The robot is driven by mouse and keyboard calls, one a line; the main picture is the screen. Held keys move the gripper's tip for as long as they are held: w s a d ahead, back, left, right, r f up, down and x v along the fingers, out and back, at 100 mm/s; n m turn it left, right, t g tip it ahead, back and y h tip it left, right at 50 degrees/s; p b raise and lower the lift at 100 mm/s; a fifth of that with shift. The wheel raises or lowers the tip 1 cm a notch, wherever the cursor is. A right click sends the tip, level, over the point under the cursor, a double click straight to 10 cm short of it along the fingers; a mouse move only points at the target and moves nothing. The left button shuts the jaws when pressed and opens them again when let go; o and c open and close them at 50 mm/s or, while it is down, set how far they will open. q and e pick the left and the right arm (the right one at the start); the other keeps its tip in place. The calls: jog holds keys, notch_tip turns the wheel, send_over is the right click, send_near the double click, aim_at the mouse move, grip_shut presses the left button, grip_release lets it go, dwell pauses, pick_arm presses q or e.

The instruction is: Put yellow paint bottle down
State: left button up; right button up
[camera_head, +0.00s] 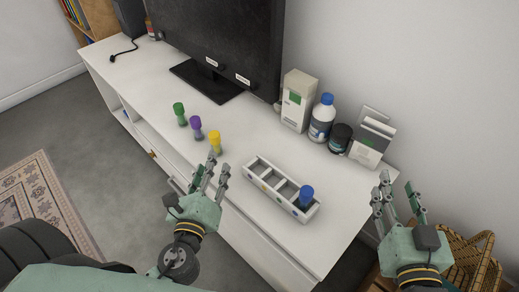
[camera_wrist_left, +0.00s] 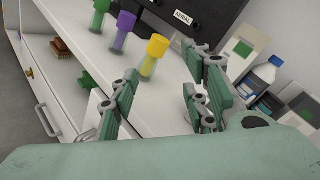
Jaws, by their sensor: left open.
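The yellow paint bottle (camera_head: 215,143) stands upright on the white cabinet top. It also shows in the left wrist view (camera_wrist_left: 154,57), beyond my open fingers. My left gripper (camera_head: 214,172) is open and empty at the cabinet's front edge, just in front of the yellow bottle and apart from it. A purple paint bottle (camera_head: 196,127) and a green paint bottle (camera_head: 180,113) stand in a row to its left. A white compartment rack (camera_head: 259,192) to the right holds a blue-capped bottle (camera_head: 307,195) in its right end. My right gripper (camera_head: 400,192) is open and empty beyond the cabinet's right end.
A television (camera_head: 225,45) stands behind the bottles. A white box (camera_head: 298,101), a white bottle with blue cap (camera_head: 322,119) and a dark jar (camera_head: 340,138) stand along the wall. A wicker basket (camera_head: 482,262) is at lower right. The cabinet top between yellow bottle and rack is clear.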

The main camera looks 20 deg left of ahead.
pick_arm(q)
jog(key=d+n, duration=0.1)
jog(key=n, duration=0.3)
jog(key=w+d+r+n+h, duration=0.1)
jog(key=d+n, duration=0.1)
jog(key=n, duration=0.2)
jog(key=w+d+r+n+h, duration=0.1)
jog(key=d+n, duration=0.1)
jog(key=n, duration=0.2)
jog(key=shift+w+d+r+g, duration=0.15)
jog(key=shift+w+g, duration=0.05)
jog(key=shift+g, duration=0.2)
jog(key=d+r+n+h, duration=0.6)
jog(key=d+n, duration=0.3)
jog(key=n, duration=0.2)
jog(key=shift+w+d+r+n+t, duration=0.3)
jog(key=shift+w+r, duration=0.05)
jog(key=shift+r, duration=0.3)
